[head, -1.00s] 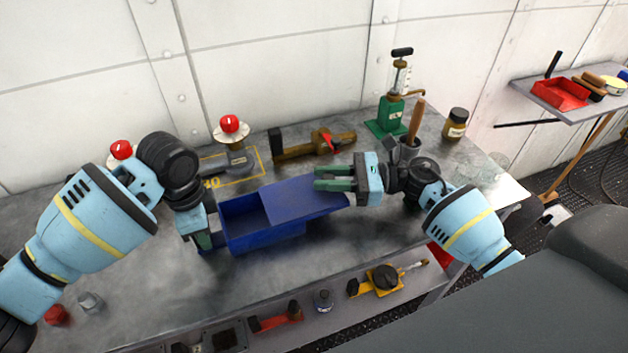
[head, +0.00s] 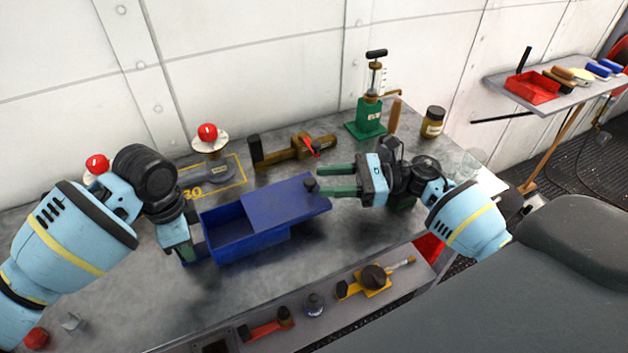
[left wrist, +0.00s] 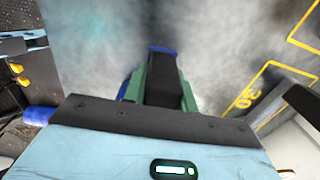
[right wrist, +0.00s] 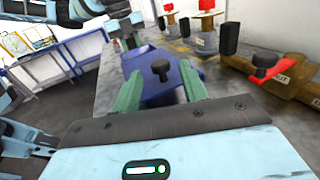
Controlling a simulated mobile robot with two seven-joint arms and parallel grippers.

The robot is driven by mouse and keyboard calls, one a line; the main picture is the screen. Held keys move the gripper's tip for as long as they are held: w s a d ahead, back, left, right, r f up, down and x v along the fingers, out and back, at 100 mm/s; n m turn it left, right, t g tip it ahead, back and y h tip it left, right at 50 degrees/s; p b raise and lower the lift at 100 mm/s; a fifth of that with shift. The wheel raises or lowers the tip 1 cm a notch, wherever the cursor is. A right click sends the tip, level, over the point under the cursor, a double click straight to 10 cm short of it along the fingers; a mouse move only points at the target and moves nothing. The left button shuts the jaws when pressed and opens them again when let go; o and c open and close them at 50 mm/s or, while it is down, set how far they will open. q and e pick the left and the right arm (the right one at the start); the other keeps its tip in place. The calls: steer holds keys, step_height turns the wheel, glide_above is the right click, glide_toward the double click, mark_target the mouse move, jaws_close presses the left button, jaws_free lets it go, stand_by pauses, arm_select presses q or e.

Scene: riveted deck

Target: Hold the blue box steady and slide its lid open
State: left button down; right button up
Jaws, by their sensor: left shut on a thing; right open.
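The blue box (head: 245,246) lies on the grey bench in the head view. Its lid (head: 285,203) is slid to the right and overhangs the box's right end, leaving the left part of the inside uncovered and empty. A dark knob (head: 311,186) stands on the lid near its right end. My left gripper (head: 189,255) is shut on the box's left end; a bit of blue shows at its fingertips in the left wrist view (left wrist: 162,51). My right gripper (head: 321,179) is open and empty, just right of the knob, which shows between its fingers in the right wrist view (right wrist: 161,68).
A brown tool (head: 292,151) with a red lever, a green pump stand (head: 366,118) and a brown jar (head: 432,122) stand along the back. Red-topped fittings (head: 208,136) are at back left. A lower shelf (head: 335,314) holds small tools.

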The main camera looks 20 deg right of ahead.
steer(key=v, duration=0.7)
steer(key=shift+d, duration=0.25)
arm_select(q)
steer(key=c, duration=1)
jaws_free()
steer(key=shift+c, duration=0.2)
step_height(320, 180, up, 12)
steer(key=shift+s+f, duration=0.1)
arm_select(e)
steer(key=shift+s, duration=0.1)
